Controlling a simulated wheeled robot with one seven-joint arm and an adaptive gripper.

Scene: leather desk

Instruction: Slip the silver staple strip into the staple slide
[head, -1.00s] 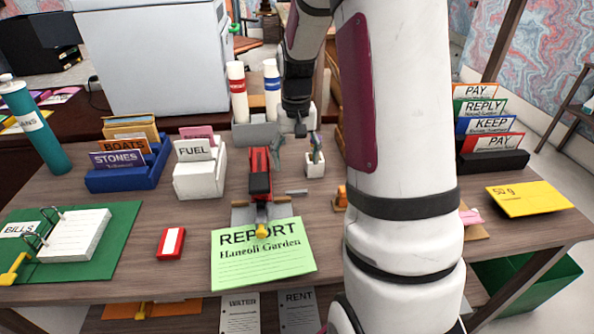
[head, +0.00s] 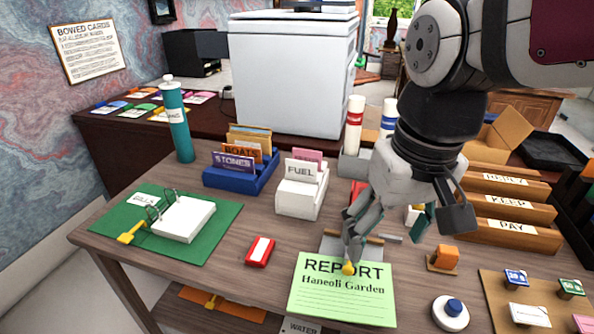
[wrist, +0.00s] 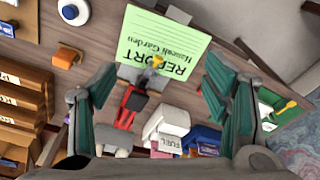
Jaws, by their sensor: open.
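The silver staple strip (head: 390,239) is a small grey bar lying on the desk in the head view, just right of the stapler. I cannot make it out in the wrist view. The red stapler (wrist: 131,104) shows in the wrist view; in the head view my gripper hides most of it. A grey plate at its front, possibly the staple slide (head: 338,247), lies behind the yellow knob (head: 348,268). My gripper (head: 405,228) is open and empty above the stapler area, its fingers spread; they also show in the wrist view (wrist: 158,88).
A green report sheet (head: 345,290) lies in front of the stapler. An orange block (head: 444,257) stands to the right. The white FUEL box (head: 301,192) and blue card box (head: 240,174) are left of the gripper. Wooden trays (head: 505,210) stand at right. A red box (head: 260,251) lies front left.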

